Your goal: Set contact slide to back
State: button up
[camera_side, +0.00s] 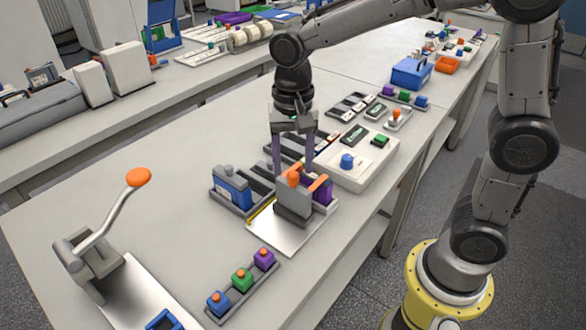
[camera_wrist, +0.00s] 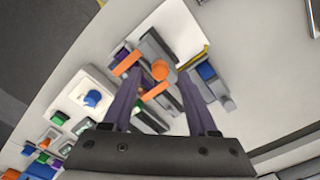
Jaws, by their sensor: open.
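The contact slide is a grey block (camera_side: 293,202) topped by an orange knob (camera_side: 293,178). It stands on a bright metal plate (camera_side: 284,238), beside a purple cell (camera_side: 323,191) with orange bars next to it. In the wrist view the orange knob (camera_wrist: 160,70) lies between my fingertips, with the metal plate (camera_wrist: 185,30) beyond. My gripper (camera_side: 293,168) points down over the slide with its fingers apart and nothing held; it also shows in the wrist view (camera_wrist: 160,76). I cannot tell whether the fingertips reach down to the knob's height.
A blue cell (camera_side: 233,187) in a grey holder stands left of the plate. A white panel with a blue knob (camera_side: 347,161) is to the right. A lever with an orange grip (camera_side: 138,177) and a rack of small knobbed blocks (camera_side: 242,281) stand nearer the front.

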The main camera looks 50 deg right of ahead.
jog(key=shift+f, duration=1.1)
grip_shut()
dwell(0.7)
